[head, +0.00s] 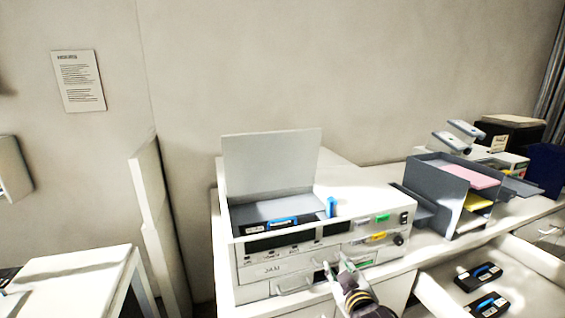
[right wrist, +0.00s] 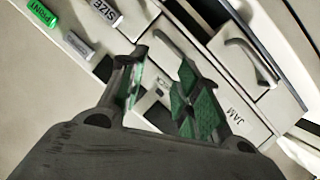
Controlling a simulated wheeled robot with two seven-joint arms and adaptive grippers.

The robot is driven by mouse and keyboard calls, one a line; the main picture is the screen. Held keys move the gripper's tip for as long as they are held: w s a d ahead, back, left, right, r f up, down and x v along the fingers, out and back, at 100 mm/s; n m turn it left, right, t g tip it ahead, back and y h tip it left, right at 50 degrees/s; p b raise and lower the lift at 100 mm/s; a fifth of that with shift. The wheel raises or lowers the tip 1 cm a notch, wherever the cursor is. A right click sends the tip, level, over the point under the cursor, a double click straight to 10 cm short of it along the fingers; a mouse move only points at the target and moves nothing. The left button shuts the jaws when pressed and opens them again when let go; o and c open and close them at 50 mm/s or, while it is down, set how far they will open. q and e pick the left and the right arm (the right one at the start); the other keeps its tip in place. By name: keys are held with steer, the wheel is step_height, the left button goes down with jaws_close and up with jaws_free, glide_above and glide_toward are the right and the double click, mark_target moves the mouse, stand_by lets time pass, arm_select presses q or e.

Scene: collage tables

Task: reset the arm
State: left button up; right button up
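My right gripper (head: 341,266) is in front of the lower front of a white machine (head: 225,244). In the right wrist view the gripper (right wrist: 156,66) has its two green-padded fingers apart, with nothing between them. Behind them are the machine's front panels, with handles and the label JAM (right wrist: 235,120). The gripper looks close to the front, but I cannot tell whether it touches it. My left gripper is not in view.
The machine's grey lid (head: 272,163) stands open over a dark cartridge with a blue handle (head: 283,222). An open drawer (head: 432,296) at right holds two similar cartridges. A grey paper tray (head: 437,180) stands behind it. A white table (head: 85,270) is at left.

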steer(key=s+d+f+m+g, duration=0.1)
steer(key=s+d+f+g, duration=0.1)
steer(key=s+f+g, duration=0.4)
steer(key=s+d+f+m+g, duration=0.1)
steer(key=s+d+f+m, duration=0.15)
steer(key=s+f, duration=0.6)
steer(key=s+d+f+m+g, duration=0.15)
steer(key=s+f+g, duration=0.3)
steer(key=s, duration=0.55)
step_height(320, 180, down, 40)
steer(key=s+d+g+b, duration=0.1)
steer(key=s+b, duration=0.2)
steer(key=b, duration=0.2)
steer(key=s+d+f+b, duration=0.2)
steer(key=s+f, duration=0.8)
steer(key=f, duration=0.1)
steer(key=s+d+f+n+g+h+b, duration=0.1)
steer(key=s+d+f+b, duration=0.1)
steer(key=s+f, duration=0.9)
steer(key=shift+s+f+b, duration=0.3)
steer(key=shift+f+b, duration=0.2)
steer(key=shift+f, duration=0.3)
steer(key=shift+r, duration=0.15)
